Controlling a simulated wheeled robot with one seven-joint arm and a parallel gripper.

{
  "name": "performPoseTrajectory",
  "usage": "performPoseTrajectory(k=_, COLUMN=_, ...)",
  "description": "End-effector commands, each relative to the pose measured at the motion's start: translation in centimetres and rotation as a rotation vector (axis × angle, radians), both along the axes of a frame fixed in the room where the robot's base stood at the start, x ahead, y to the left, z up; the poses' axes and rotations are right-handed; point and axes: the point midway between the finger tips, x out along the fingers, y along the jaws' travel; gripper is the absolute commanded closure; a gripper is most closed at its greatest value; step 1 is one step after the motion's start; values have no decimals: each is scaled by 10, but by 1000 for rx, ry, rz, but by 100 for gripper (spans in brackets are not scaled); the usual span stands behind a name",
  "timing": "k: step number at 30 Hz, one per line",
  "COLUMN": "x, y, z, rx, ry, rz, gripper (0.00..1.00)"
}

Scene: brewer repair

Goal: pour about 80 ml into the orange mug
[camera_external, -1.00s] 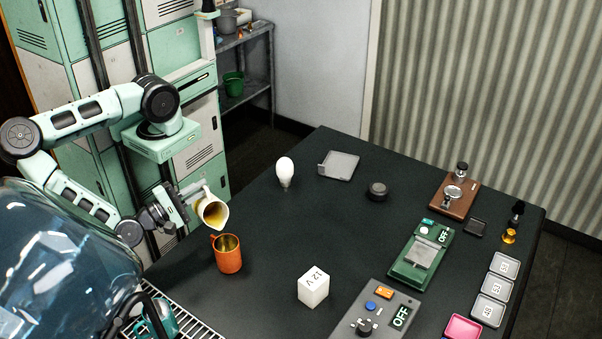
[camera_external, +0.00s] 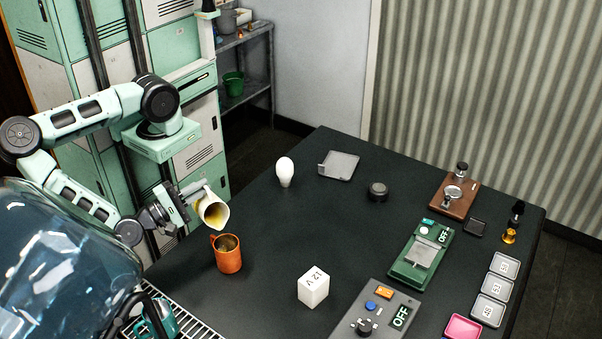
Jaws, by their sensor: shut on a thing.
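The orange mug (camera_external: 228,257) stands upright on the dark table, left of the middle. A cream jug (camera_external: 211,209) is tilted above and just left of the mug, its mouth facing down and to the right, with amber liquid inside. My gripper (camera_external: 186,198) is shut on the jug, on its upper left side. The fingers are partly hidden by the jug and the wrist. No stream of liquid is clearly visible between jug and mug. The inside of the mug looks brownish; its level is too small to tell.
A white 12 V block (camera_external: 313,287) stands right of the mug. A white bulb (camera_external: 285,172) and a grey tray (camera_external: 338,166) are further back. A green scale (camera_external: 421,257) and a grey control box (camera_external: 372,314), both reading OFF, are to the right. A wire rack (camera_external: 205,330) lies in front.

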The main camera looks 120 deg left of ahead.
Motion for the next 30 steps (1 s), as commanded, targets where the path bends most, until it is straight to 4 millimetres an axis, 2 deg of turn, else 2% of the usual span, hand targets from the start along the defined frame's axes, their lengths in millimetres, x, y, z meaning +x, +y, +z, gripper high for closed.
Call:
performPoseTrajectory(k=5, x=-1, y=0, z=-4, rx=-1, ry=-6, rz=-2, gripper=100)
performPoseTrajectory(k=12, x=-20, y=8, z=-24, rx=-109, ry=-249, rz=2, gripper=100)
performPoseTrajectory(k=17, x=-22, y=10, z=-28, rx=-125, ry=-286, rz=2, gripper=100)
performPoseTrajectory(k=24, x=-29, y=13, z=-45, rx=-187, ry=-428, rz=2, gripper=100)
performPoseTrajectory(k=30, x=-34, y=15, z=-52, rx=-214, ry=-492, rz=3, gripper=100)
